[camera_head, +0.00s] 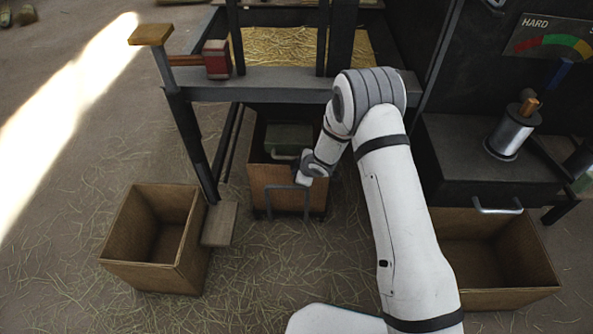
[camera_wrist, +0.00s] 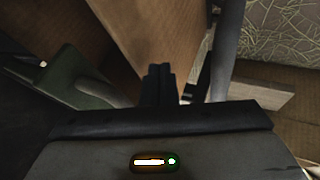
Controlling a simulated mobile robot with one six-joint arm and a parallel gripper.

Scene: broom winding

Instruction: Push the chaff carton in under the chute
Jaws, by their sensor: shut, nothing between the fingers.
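A brown cardboard carton (camera_head: 270,180) stands on the floor under the machine's bench, between its legs, with its front wall facing me. I take it for the chaff carton, though no label shows. A green box with a pale handle (camera_head: 290,137) shows at its rear; I cannot tell whether it is inside or behind. My gripper (camera_wrist: 158,78) is shut and empty. In the wrist view its fingertips lie close to a cardboard wall (camera_wrist: 125,35); contact is unclear. In the head view it is low at the carton's right side, partly hidden by my wrist. I cannot identify the chute surely.
An open, empty-looking carton (camera_head: 120,258) stands at left, beside a small wooden foot block (camera_head: 219,224). Another open carton (camera_head: 500,298) sits at right, below a dark cabinet (camera_head: 470,165). The bench edge (camera_head: 270,86) is above my wrist. Straw litters the open floor.

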